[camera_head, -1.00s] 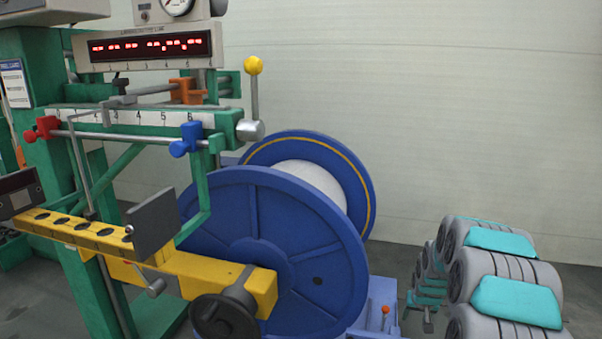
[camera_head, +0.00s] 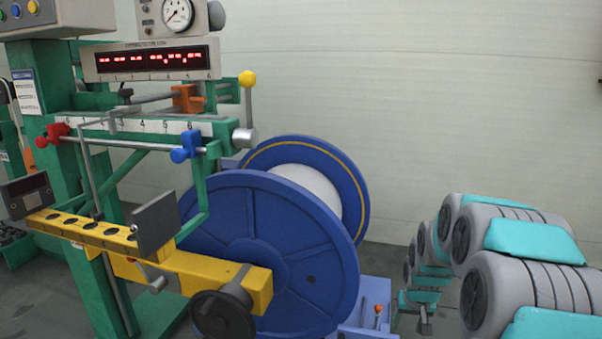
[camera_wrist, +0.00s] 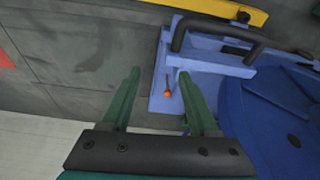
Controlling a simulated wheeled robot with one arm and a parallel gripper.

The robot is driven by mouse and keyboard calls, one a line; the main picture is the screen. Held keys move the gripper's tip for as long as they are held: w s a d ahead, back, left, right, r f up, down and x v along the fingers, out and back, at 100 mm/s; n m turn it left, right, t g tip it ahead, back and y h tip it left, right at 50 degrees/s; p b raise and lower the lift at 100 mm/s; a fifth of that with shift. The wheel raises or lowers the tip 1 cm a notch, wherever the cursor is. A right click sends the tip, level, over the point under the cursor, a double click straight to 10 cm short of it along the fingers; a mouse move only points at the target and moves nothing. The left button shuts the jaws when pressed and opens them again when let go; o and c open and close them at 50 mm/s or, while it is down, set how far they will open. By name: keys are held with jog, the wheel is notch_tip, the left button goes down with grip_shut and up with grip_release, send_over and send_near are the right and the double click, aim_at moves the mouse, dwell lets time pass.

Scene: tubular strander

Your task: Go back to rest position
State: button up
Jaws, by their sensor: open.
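My gripper (camera_wrist: 157,92) shows in the wrist view with two green fingers spread apart and nothing between them. It points down towards the floor and the blue base frame (camera_wrist: 208,75). A small lever with an orange knob (camera_wrist: 167,93) stands on that frame, beyond the fingers in the view, near the right finger. I cannot tell how far the fingers are from it. The knob also shows in the head view (camera_head: 377,308). My gripper is not visible in the head view. Grey arm links with turquoise covers, which appear to be mine, fill the lower right.
The strander's large blue reel (camera_head: 265,255) stands in the middle, with a yellow beam (camera_head: 190,265) and black handwheel (camera_head: 223,315) in front. The green frame (camera_head: 70,190) carries a red-digit display (camera_head: 150,60) and a yellow-knobbed lever (camera_head: 247,80). A plain wall (camera_head: 440,110) is behind.

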jog(key=s+a+r+g+p, duration=0.1)
jog(key=s+a+r, duration=0.25)
jog(key=s, duration=0.25)
jog(key=s+a+r+n+g+p, duration=0.1)
jog(key=s+a+r, duration=0.1)
jog(key=s+r, duration=0.4)
jog(key=s+a+r+p, duration=0.1)
jog(key=s+a+r, duration=0.2)
jog(key=s, duration=0.4)
jog(key=s+a+r+g+p, duration=0.1)
jog(key=s+r, duration=0.1)
jog(key=s, duration=0.7)
jog(key=s+a+r+n+g+p, duration=0.1)
jog(key=s+a+r+p, duration=0.1)
jog(key=s, duration=0.8)
jog(key=shift+s+a+r+g+y, duration=0.3)
jog(key=shift+r+g, duration=0.1)
jog(key=shift+r, duration=0.4)
